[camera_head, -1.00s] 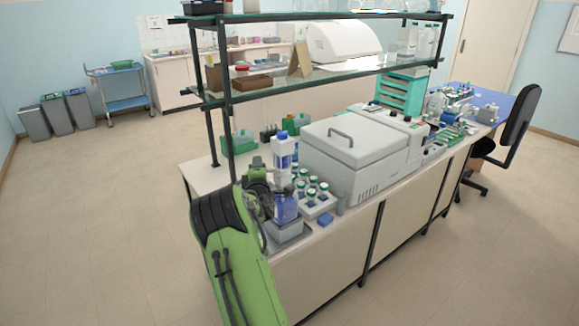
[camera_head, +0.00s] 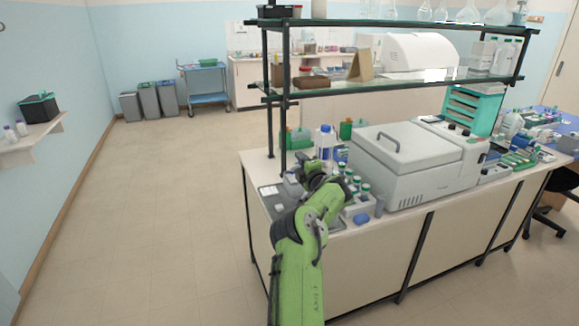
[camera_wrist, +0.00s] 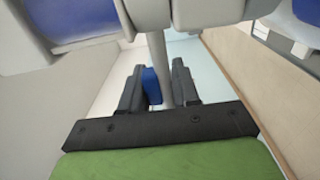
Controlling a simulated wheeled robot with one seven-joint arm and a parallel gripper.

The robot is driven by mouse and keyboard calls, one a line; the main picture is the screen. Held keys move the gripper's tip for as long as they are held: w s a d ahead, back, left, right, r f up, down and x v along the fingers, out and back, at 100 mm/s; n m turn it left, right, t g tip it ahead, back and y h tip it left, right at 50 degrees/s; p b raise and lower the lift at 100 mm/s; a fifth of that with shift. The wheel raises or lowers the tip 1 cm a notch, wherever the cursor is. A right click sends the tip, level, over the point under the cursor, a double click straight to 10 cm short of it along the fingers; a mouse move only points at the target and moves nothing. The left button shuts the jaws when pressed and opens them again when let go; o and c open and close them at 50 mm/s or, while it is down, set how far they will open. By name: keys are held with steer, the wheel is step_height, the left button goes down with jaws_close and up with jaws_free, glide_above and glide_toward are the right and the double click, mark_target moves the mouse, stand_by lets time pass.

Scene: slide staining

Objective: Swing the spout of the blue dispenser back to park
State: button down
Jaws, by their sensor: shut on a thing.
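My gripper (camera_wrist: 165,88) is in the wrist view, its two dark fingers around a pale grey tube (camera_wrist: 158,50) that comes down from above. I take this tube for the spout of the blue dispenser. A small blue piece (camera_wrist: 151,86) lies against the inner side of the left finger. A blue body (camera_wrist: 75,18) with grey parts fills the upper left of that view; I take it for the dispenser.
Shelf posts (camera_head: 285,110) rise behind. The floor left of the bench is clear.

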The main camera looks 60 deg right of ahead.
stand_by(0.3)
steer(key=c, duration=1)
jaws_free()
steer(key=shift+o, duration=0.2)
steer(key=shift+s+a, duration=0.15)
steer(key=shift+s, duration=0.1)
steer(key=b+v, duration=0.9)
steer(key=v, duration=0.6)
